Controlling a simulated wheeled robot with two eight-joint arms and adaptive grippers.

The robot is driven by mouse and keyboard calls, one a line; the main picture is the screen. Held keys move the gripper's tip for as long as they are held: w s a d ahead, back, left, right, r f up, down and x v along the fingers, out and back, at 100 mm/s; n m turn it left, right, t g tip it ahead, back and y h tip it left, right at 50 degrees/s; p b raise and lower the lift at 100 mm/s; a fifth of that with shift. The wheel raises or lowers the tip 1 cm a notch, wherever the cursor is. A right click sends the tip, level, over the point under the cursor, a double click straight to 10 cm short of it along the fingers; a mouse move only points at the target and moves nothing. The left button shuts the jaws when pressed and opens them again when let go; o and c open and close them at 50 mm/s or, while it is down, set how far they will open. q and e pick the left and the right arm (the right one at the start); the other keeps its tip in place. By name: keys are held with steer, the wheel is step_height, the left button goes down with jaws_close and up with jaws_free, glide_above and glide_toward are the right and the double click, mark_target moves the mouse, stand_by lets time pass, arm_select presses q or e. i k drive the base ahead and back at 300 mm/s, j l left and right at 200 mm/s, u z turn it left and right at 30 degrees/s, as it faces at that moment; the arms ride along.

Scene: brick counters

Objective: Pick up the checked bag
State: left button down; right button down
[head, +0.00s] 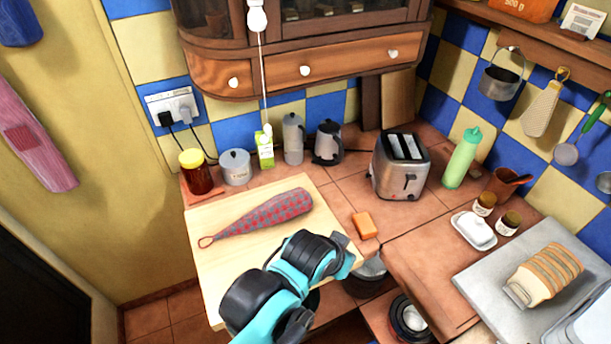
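The checked bag (265,216) is a long red and grey checked bag with a loop at its narrow left end. It lies flat on a pale wooden board (215,270) on the counter, its wide end toward the upper right. A black and teal arm of mine comes up from the bottom, left of centre, and covers the front of the board, just below the bag and seemingly apart from it. I see no gripper fingers on it. My other arm does not show.
A toaster (400,166), an orange block (364,225) and a green bottle (462,158) stand to the right of the board. A jar (195,172) and a lidded pot (235,167) stand behind it. Sliced bread (545,275) lies at the far right.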

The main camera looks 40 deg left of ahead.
mark_target(281, 207)
steer(key=j+u, duration=0.15)
steer(key=u, duration=1.45)
steer(key=j+u, duration=0.3)
steer(key=i+j+u, duration=0.15)
steer(key=j+u, duration=0.15)
steer(key=j, duration=0.1)
